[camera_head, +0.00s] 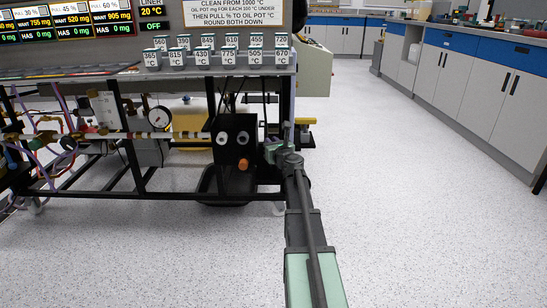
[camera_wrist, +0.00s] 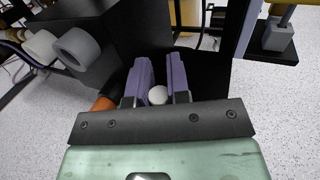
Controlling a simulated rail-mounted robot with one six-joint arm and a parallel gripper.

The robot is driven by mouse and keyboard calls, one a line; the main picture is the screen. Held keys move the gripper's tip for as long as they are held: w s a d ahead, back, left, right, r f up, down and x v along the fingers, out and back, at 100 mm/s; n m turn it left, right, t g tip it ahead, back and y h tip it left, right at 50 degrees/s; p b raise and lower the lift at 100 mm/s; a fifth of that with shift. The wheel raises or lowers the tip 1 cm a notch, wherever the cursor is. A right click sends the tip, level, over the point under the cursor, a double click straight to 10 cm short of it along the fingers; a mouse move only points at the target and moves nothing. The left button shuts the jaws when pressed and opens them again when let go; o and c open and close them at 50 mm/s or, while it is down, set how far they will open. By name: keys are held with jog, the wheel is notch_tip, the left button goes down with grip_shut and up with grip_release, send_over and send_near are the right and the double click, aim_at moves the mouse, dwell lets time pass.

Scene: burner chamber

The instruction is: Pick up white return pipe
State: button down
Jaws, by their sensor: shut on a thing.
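My gripper (camera_wrist: 161,73) has two purple fingers, closed on a white round piece, which I take to be the white return pipe (camera_wrist: 158,95). Only its rounded white end shows between the fingers; the rest is hidden. In the head view my gripper (camera_head: 271,150) is at the right side of a black box (camera_head: 233,150) under the bench, and the held piece cannot be made out there.
A white stub (camera_wrist: 40,47) and a grey stub (camera_wrist: 77,48) stick out of the box close to my gripper. An orange knob (camera_head: 243,164) sits below them. The black bench frame (camera_head: 130,165) and gauge piping (camera_head: 158,118) are left. Open floor (camera_head: 400,200) lies right.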

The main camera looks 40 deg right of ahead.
notch_tip(320, 180, up, 10)
jog(key=p, duration=1)
